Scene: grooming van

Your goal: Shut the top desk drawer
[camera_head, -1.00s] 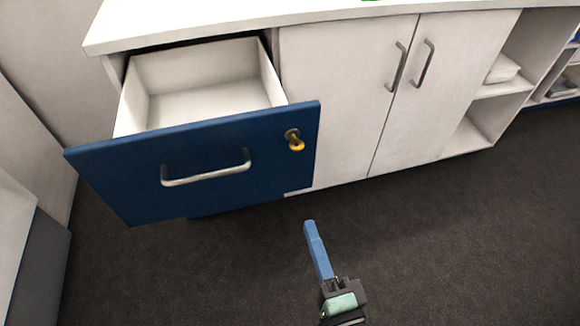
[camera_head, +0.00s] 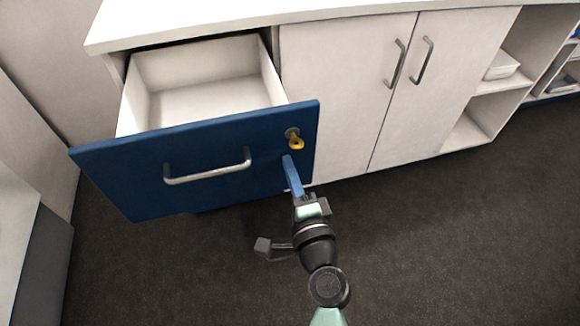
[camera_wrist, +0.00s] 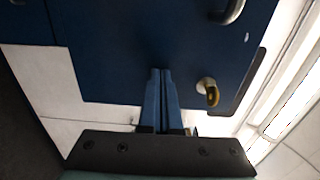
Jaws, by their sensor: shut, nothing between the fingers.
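The top desk drawer (camera_head: 133,176) stands open, its blue front well out from the white desk and its white inside empty. A silver bar handle (camera_head: 207,174) is on the front, and a lock with a yellow key (camera_head: 295,141) is near its right edge. My gripper (camera_head: 288,160) is shut and empty, its blue fingers in front of the drawer's right part, just below the key. In the wrist view the fingertips (camera_wrist: 160,72) are close to the blue front (camera_wrist: 110,45), with the key (camera_wrist: 209,92) to their right. I cannot tell whether they touch it.
The white desk top (camera_head: 230,17) overhangs the drawer. Two white cupboard doors (camera_head: 345,90) with silver handles are shut to the right, then open shelves (camera_head: 492,90). A pale cabinet stands at the left edge. The dark floor (camera_head: 430,240) in front is clear.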

